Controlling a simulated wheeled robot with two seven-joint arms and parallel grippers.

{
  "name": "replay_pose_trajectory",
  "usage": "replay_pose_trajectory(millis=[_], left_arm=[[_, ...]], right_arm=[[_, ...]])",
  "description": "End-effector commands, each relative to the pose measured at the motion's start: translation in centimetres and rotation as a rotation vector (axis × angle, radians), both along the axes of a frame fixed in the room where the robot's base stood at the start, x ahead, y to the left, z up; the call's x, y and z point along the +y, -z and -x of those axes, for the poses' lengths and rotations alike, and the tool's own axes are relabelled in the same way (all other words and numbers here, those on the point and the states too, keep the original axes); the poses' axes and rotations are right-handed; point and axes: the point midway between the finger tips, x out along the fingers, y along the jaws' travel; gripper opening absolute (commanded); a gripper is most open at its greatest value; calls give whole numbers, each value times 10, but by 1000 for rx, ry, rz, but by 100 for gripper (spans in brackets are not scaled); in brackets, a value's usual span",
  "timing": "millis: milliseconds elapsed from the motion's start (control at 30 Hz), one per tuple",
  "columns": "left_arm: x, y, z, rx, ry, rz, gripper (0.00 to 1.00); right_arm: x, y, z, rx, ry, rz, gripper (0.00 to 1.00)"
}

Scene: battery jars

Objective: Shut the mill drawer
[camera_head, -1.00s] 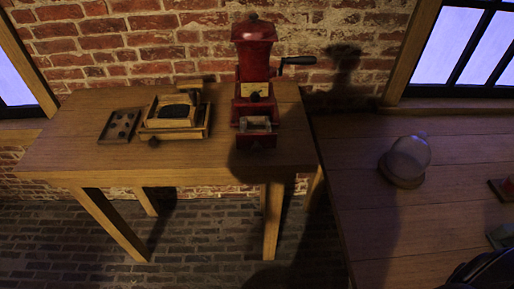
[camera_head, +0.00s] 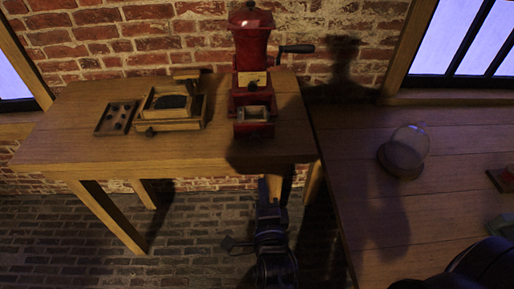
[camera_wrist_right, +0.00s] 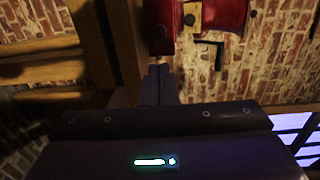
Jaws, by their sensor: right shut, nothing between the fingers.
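The red mill (camera_head: 250,45) stands near the right end of the wooden table, with its crank at its right. Its drawer (camera_head: 254,122) sticks out at the front, and its open top shows. In the right wrist view the red mill (camera_wrist_right: 222,14) is at the top, with what looks like its drawer (camera_wrist_right: 160,35) left of it. My right gripper (camera_head: 270,184) is shut and empty, in front of and below the table's front edge, under the drawer in the picture. Its fingers (camera_wrist_right: 160,72) point toward the drawer and appear apart from it. My left gripper is out of view.
A small wooden box device (camera_head: 170,108) and a dark tray with several round pieces (camera_head: 116,118) sit left of the mill. A glass dome on a round base (camera_head: 406,152) stands on the right table (camera_head: 350,190). A brick wall is close behind.

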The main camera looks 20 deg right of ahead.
Motion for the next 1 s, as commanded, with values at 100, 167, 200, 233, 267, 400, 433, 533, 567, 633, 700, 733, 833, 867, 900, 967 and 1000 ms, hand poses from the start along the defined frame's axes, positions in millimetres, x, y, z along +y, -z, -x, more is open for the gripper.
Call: replay_pose_trajectory(millis=[100,167,200,233,267,400,433,533,567,633,700,733,833,867,900,967,1000], left_arm=[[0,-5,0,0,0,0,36],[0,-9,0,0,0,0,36],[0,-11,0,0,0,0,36],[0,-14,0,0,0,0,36],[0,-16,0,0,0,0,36],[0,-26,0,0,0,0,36],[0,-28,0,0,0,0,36],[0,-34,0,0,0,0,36],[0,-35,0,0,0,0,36],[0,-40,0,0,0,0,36],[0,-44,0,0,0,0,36],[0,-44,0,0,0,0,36],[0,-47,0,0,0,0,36],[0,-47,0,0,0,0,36],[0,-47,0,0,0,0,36],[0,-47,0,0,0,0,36],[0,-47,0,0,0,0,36]], right_arm=[[-3,-3,-11,-4,2,-1,0],[-5,-4,-20,-5,2,0,0],[-7,-5,-28,-6,2,-1,0],[-8,-4,-34,-5,1,1,0],[-9,-5,-40,-6,1,2,0],[-17,-4,-70,-4,1,3,0],[-18,-4,-77,-4,2,3,0],[-22,-3,-96,-2,0,4,0],[-24,-3,-102,-3,1,3,0],[-26,-2,-112,-1,-1,3,0],[-28,-1,-121,-1,-1,2,0],[-29,0,-124,-1,-1,2,0],[-30,1,-131,-1,-1,1,0],[-31,2,-132,0,-1,1,0],[-31,2,-134,-1,-1,1,0],[-32,2,-135,-1,-1,1,0],[-32,3,-135,0,-1,0,0]])
